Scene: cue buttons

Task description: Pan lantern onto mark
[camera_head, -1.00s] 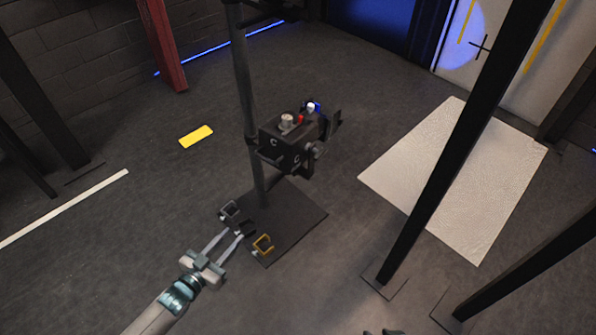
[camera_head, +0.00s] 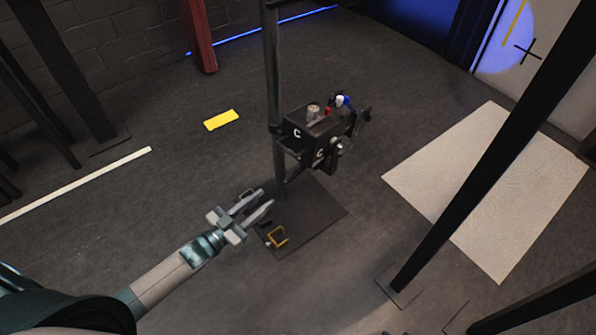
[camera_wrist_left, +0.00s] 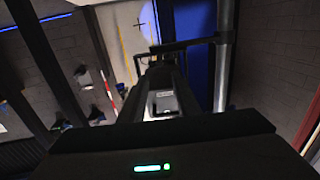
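The lantern (camera_head: 318,135) is a black box with pale "C" letters on its faces and small knobs on top, mounted on a dark pole. The mark is a black cross (camera_head: 528,51) on the pale wall at top right. A bluish-white light spot (camera_head: 503,42) overlaps it, the cross sitting towards the spot's right side. The cross also shows in the left wrist view (camera_wrist_left: 139,22). My left gripper (camera_head: 268,197) is below the lantern, near the pole's foot, with its fingers apart and nothing visibly between them. My right gripper is not visible.
A dark base plate (camera_head: 318,212) lies under the pole; a yellow bracket (camera_head: 277,237) is near its front edge. A black slanted post (camera_head: 460,180) stands at right, before a white floor panel (camera_head: 425,178). A yellow floor patch (camera_head: 221,120) lies at left, on open floor.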

